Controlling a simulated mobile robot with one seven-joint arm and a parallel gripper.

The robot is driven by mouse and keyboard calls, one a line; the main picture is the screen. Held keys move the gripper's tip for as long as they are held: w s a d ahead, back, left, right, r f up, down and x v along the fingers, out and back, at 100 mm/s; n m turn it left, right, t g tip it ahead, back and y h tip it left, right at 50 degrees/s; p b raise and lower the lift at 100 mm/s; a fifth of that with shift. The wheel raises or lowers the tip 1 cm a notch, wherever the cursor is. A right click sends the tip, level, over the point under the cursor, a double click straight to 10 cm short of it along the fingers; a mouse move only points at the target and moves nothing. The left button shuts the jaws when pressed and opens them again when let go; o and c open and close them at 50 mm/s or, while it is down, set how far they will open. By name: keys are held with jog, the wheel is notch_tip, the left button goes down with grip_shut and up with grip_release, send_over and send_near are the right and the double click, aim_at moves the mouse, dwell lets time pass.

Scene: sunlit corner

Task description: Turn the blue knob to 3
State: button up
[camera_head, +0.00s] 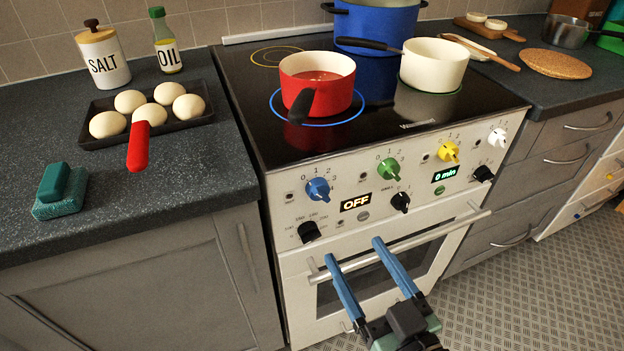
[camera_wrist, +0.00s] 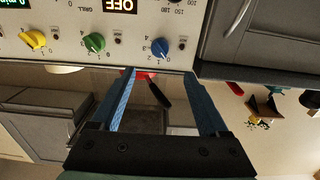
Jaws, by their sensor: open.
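The blue knob (camera_head: 318,189) is at the left end of the upper knob row on the white stove front, with small numbers around it. It also shows in the wrist view (camera_wrist: 160,47), just beyond my fingertips. I cannot tell surely which number it points at. My gripper (camera_head: 354,250) is open and empty, its two blue fingers apart, in front of the oven door and below the knob in the head view. In the wrist view the fingers (camera_wrist: 159,73) reach up toward the knob, which appears between them; no contact is visible.
A green knob (camera_head: 389,168), a yellow knob (camera_head: 449,151) and a white knob (camera_head: 497,137) sit to the right. A black knob (camera_head: 309,232) is below the blue one. The oven handle (camera_head: 400,245) juts out. A red saucepan (camera_head: 317,80) stands on the blue-ringed hob zone.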

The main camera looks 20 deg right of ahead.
aim_at(323, 198)
jog(key=w, duration=0.6)
jog(key=w+p, duration=0.1)
jog(key=w, duration=0.5)
jog(key=shift+w+a, duration=0.2)
jog(key=shift+w, duration=0.2)
grip_shut()
